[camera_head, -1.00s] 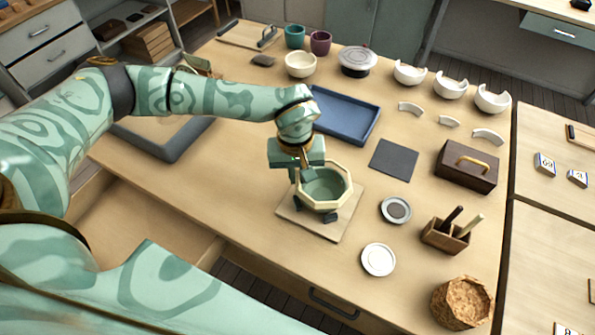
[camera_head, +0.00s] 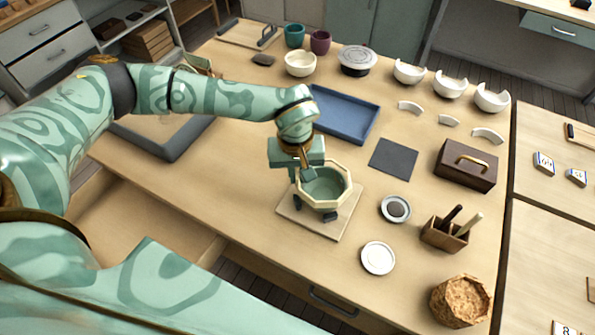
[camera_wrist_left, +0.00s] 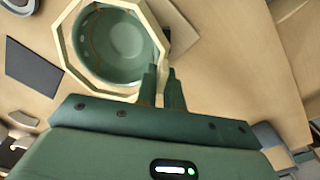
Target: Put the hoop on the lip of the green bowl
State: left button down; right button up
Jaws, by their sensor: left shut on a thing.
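The green bowl (camera_head: 324,187) stands on a small pale board (camera_head: 345,222) near the front middle of the table. The cream, eight-sided hoop (camera_head: 348,190) lies around the bowl's lip, with the bowl's inside showing through it. In the left wrist view the hoop (camera_wrist_left: 60,45) rings the rim of the bowl (camera_wrist_left: 115,45). I cannot tell whether it touches the lip all round or sits slightly above it. My left gripper (camera_head: 302,174) is shut on the hoop's side, and its fingers (camera_wrist_left: 161,83) reach that side in the wrist view. My right gripper is not in view.
A blue tray (camera_head: 345,115) and a dark mat (camera_head: 393,160) lie behind the bowl. Small round dishes (camera_head: 378,258), a wooden tool holder (camera_head: 444,236) and a lidded brown box (camera_head: 466,167) stand to the right. Several white broken bowls line the back right. The table's front edge is close.

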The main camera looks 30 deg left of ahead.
pick_arm(q)
jog(key=shift+f, duration=0.5)
dwell(0.8)
jog(key=c, duration=1)
grip_release()
jog(key=shift+o, duration=0.2)
jog(key=shift+r, duration=0.1)
jog(key=shift+r+p, duration=2.55)
jog(key=shift+r, duration=0.4)
jog(key=shift+s+f, duration=0.1)
jog(key=shift+f, duration=0.05)
